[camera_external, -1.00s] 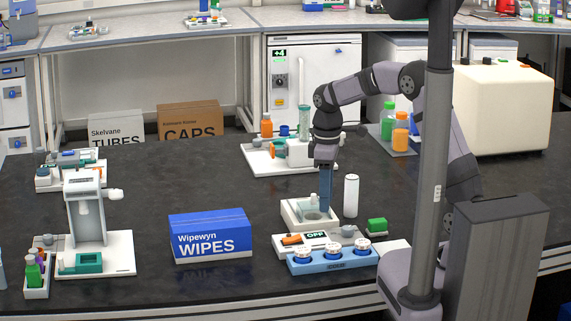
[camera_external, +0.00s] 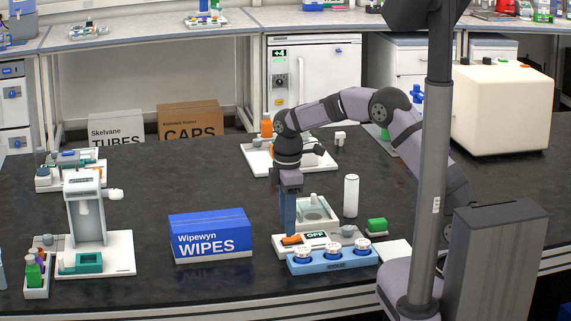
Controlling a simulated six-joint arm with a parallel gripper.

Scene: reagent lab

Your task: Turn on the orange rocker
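The orange rocker (camera_external: 291,240) sits at the left end of a white control panel (camera_external: 335,246) on the dark bench. A small display beside the rocker reads OFF. My gripper (camera_external: 288,232) points straight down with its blue fingers just above or behind the rocker. Whether the tips touch it cannot be told from this angle. The fingers overlap into one narrow bar, so the gap between them does not show. No object is seen held.
A blue rack with white-and-blue round caps (camera_external: 332,263) stands in front of the panel. A white unit with a basin (camera_external: 317,222) is behind it. A white cylinder (camera_external: 351,196) and green block (camera_external: 377,226) stand right. The wipes box (camera_external: 210,236) is left.

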